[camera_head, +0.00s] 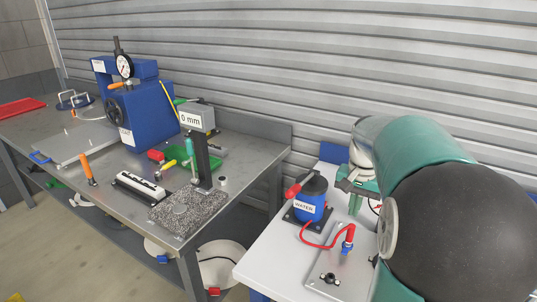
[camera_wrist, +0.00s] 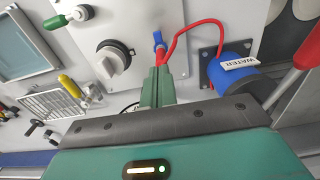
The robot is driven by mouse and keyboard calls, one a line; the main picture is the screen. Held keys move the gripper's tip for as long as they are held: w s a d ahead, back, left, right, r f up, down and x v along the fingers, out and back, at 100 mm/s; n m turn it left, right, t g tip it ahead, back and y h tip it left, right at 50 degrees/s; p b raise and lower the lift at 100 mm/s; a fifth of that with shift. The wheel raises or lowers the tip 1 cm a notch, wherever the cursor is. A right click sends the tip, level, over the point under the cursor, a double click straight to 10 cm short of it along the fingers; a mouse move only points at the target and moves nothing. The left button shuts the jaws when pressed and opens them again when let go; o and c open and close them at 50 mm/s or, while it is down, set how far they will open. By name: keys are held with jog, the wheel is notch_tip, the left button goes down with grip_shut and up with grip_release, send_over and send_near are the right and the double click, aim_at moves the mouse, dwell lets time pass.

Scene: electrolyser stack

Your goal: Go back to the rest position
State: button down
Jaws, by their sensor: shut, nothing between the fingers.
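My gripper (camera_wrist: 156,72) shows in the wrist view as two green fingers pressed together with nothing between them. The fingertips appear over or close to a light plate, near a blue fitting (camera_wrist: 158,40) with a red hose; I cannot tell if they touch. In the head view my gripper (camera_head: 355,203) is partly hidden by my own arm, above the white table and right of the blue WATER pump (camera_head: 311,199). The pump also shows in the wrist view (camera_wrist: 232,76), right of the fingers. Its red hose (camera_head: 322,245) runs to a fitting on a metal plate.
A grey bench (camera_head: 248,152) at left carries a blue press (camera_head: 150,113) with a dial, a "0 mm" gauge stand (camera_head: 201,155) on a speckled plate, and tools. In the wrist view, a knob (camera_wrist: 113,62) and a yellow-handled tool (camera_wrist: 70,86) lie left of my fingers. A shutter wall stands behind.

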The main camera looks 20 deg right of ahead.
jog(key=s+a+r+n+t, duration=0.1)
jog(key=s+a+r+n, duration=0.1)
jog(key=a, duration=0.6)
jog(key=s+a+r+n+t, duration=0.1)
jog(key=s+a+r+n, duration=0.15)
jog(key=a, duration=0.55)
jog(key=s+a+f+n+t, duration=0.2)
jog(key=s+a+n, duration=0.4)
jog(key=a, duration=0.5)
jog(key=shift+s+a+t, duration=0.15)
jog(key=shift+s+t, duration=0.55)
jog(key=shift+s, duration=0.1)
jog(key=w+d+f+m+t+y, duration=0.1)
jog(key=w+d+f+m, duration=0.1)
jog(key=d+m, duration=0.5)
jog(key=w+d+f+m+t+y, duration=0.1)
jog(key=w+d+f+m, duration=0.1)
jog(key=w+d+m, duration=0.3)
jog(key=w+d+f+m+t+y, duration=0.1)
jog(key=w+d+m, duration=0.2)
jog(key=d+m, duration=0.8)
jog(key=d, duration=0.4)
jog(key=shift+w+d+f, duration=0.3)
jog(key=shift+d+f, duration=0.1)
